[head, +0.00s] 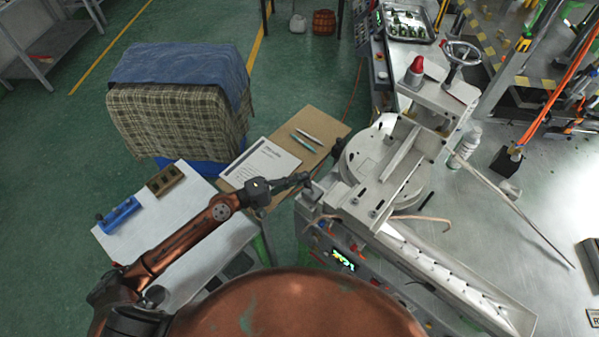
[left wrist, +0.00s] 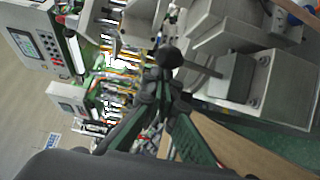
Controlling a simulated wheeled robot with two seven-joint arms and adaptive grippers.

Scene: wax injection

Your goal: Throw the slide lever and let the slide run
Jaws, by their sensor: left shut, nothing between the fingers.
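The wax injection machine (head: 405,165) stands on the steel table, with a pale slide assembly on top, a red cap and a handwheel. My left gripper (head: 303,179) reaches in from the left to the machine's near left corner. In the left wrist view, a black ball knob (left wrist: 170,57) on a grey bar, which looks like the slide lever, is just beyond the tips of my left gripper (left wrist: 160,78). The fingers are together with nothing held. I cannot tell whether they touch the knob. My right gripper is not in view.
A side table (head: 185,240) holds a blue item (head: 119,214) and a brown block (head: 165,181). A board with a paper (head: 262,163) and pens lies beside the machine. A cloth-covered stack (head: 180,115) stands behind. A trough (head: 460,285) slopes from the machine's front.

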